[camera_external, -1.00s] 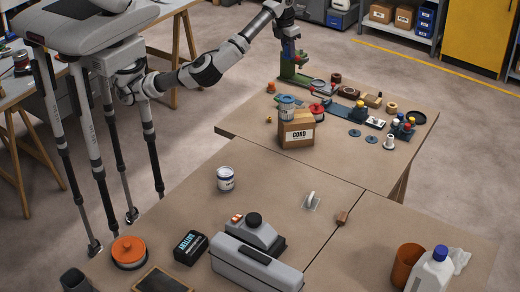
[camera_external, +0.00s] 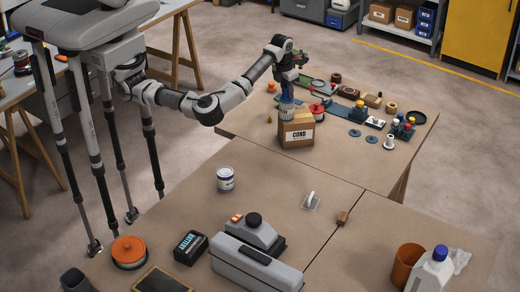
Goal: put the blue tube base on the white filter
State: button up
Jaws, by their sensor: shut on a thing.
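My gripper (camera_external: 287,88) points down over the left part of the far table, just behind the cardboard box. It is shut on a small blue piece (camera_external: 286,98), which I take to be the blue tube base. The piece is right over a short pale cylinder with bluish bands (camera_external: 287,113), probably the white filter. The blue piece seems to meet the top of this cylinder, but I cannot tell whether it touches. The fingertips are too small to make out. The box hides part of the cylinder's lower side.
The cardboard box marked CORD (camera_external: 296,130) stands close in front. A red spool (camera_external: 317,112) is just to the right. Several small parts and a dark blue strip (camera_external: 342,112) lie further right. The near table holds a paint can (camera_external: 225,179) and a grey case (camera_external: 256,266).

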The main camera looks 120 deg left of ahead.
aim_at(283, 98)
jog(key=shift+f, duration=0.2)
jog(key=o, duration=1)
jog(key=shift+r, duration=0.1)
jog(key=shift+r, duration=0.1)
jog(key=r, duration=0.4)
jog(key=d+r+b, duration=0.1)
jog(key=r, duration=0.3)
jog(key=r+b, duration=0.1)
jog(key=r, duration=0.3)
jog(key=shift+s+d, duration=0.35)
